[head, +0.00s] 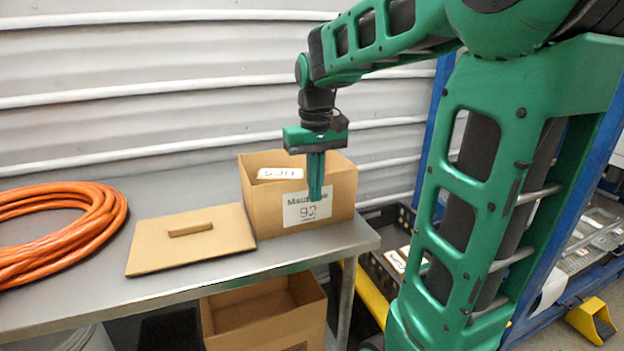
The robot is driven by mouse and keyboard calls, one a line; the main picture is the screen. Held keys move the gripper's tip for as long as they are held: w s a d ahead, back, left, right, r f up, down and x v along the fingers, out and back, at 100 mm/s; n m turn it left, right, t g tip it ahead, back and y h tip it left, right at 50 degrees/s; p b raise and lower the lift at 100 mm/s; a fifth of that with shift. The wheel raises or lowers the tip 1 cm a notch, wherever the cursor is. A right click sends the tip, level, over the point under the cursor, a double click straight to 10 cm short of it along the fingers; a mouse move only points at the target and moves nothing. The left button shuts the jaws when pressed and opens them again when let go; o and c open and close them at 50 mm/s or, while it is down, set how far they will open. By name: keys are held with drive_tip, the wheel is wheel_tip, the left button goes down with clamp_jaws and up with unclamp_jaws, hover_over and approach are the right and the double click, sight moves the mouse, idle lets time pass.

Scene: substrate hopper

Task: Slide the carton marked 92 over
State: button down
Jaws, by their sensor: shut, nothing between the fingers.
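The carton marked 92 (275,217) is an open-topped brown cardboard box with a white label on its front. It stands upright near the right end of the grey metal table (170,282). Something white with dark lettering shows inside its opening. My gripper (315,198) points down, with its green fingers shut and empty. In the picture the fingers overlap the front of the carton and cover part of its label. I cannot tell whether they touch it.
A flat brown lid (160,247) with a raised handle lies left of the carton. A coiled orange hose (95,230) lies at the table's left. Another open box (270,335) is below the table. A black crate (375,270) stands beyond the table's right end.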

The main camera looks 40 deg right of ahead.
drive_tip(key=w+d+f, duration=0.1)
drive_tip(key=w+f, duration=0.3)
drive_tip(key=f, duration=0.1)
drive_tip(key=shift+f, duration=0.2)
idle(0.4)
